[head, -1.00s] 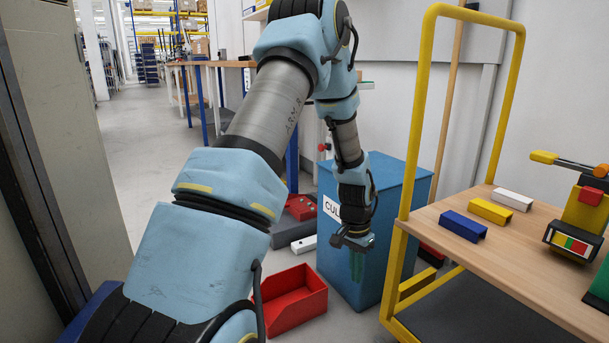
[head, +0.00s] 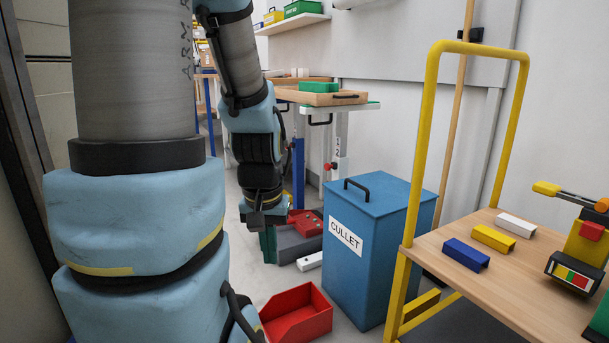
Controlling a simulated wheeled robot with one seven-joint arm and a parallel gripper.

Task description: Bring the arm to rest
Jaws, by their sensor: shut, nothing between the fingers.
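My arm, pale blue with grey and black links, rises at the left of the head view and bends down at its far end. My gripper (head: 266,243) hangs pointing down, left of the blue bin marked CULLET (head: 372,262). Its fingers are shut with nothing seen in them. It appears in front of the red and grey things on the floor, apart from the bin in the picture. How high it hangs above the floor I cannot tell.
A red open bin (head: 299,316) lies on the floor. A yellow-framed trolley (head: 520,273) at right carries blue, yellow and white blocks. Behind stands a bench with a wooden tray (head: 318,97) and green box. A shelf (head: 292,23) hangs above.

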